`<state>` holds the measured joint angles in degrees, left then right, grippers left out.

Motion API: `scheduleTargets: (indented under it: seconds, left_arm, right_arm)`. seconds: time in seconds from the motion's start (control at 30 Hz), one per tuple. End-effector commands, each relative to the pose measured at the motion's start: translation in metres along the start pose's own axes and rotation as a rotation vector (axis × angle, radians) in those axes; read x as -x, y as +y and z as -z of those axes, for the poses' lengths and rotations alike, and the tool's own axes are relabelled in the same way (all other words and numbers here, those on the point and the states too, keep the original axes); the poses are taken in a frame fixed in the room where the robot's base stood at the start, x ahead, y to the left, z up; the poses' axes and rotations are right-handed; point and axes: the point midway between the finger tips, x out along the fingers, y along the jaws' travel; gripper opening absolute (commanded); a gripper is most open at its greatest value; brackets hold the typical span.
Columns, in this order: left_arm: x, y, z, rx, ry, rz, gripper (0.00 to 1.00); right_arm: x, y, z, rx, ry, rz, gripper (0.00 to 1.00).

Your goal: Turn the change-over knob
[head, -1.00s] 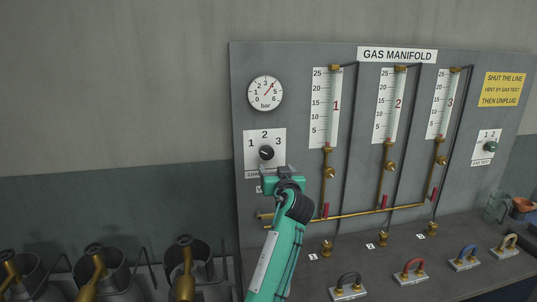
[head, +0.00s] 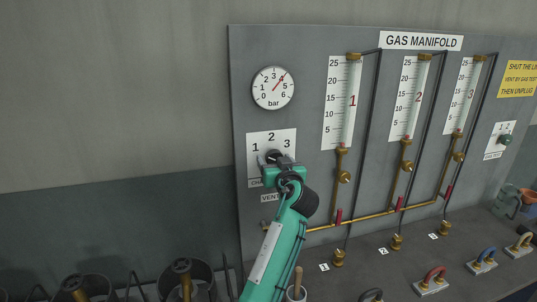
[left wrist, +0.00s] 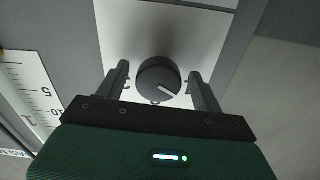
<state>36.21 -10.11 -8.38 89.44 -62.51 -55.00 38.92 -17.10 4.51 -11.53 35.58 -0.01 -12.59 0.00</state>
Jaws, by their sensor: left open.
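The change-over knob (left wrist: 158,78) is a dark round knob with a white pointer line, set on a white plate (head: 258,139) marked 1, 2 and 3. In the head view the knob is mostly hidden behind my left gripper (head: 275,160). In the left wrist view my left gripper (left wrist: 160,85) is open, with one finger on each side of the knob. A gap shows between each finger and the knob. The pointer line slants toward the lower right in the wrist view. My right gripper is not in view.
A pressure gauge (head: 273,88) sits above the plate on the grey panel (head: 310,45). Flow tubes (head: 344,100) and a brass pipe (head: 370,217) lie to the right.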

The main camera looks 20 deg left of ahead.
Motion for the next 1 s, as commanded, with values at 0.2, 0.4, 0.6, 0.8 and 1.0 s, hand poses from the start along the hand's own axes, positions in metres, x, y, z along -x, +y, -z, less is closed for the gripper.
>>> scheduleTargets:
  seconds: [0.2, 0.4, 0.6, 0.8, 1.0]
  left_arm:
    - [0.0019, 0.0017, -0.0002, 0.000, -0.001, 0.000, 0.68]
    - [0.0018, 0.0016, -0.0003, 0.000, -0.001, 0.001, 0.66]
    - [0.0017, 0.0015, -0.0002, 0.000, -0.001, 0.001, 0.27]
    - [0.0016, 0.0015, -0.0002, -0.005, -0.001, 0.001, 0.23]
    - [0.0014, 0.0015, -0.0003, -0.057, -0.001, 0.001, 0.23]
  right_arm:
    - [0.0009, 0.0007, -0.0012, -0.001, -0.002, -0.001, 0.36]
    - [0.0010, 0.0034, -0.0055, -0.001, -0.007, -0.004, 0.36]
    - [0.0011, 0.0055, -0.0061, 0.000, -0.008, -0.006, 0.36]
    - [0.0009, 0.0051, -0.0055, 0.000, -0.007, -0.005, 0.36]
    - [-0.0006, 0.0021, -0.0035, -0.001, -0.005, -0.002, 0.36]
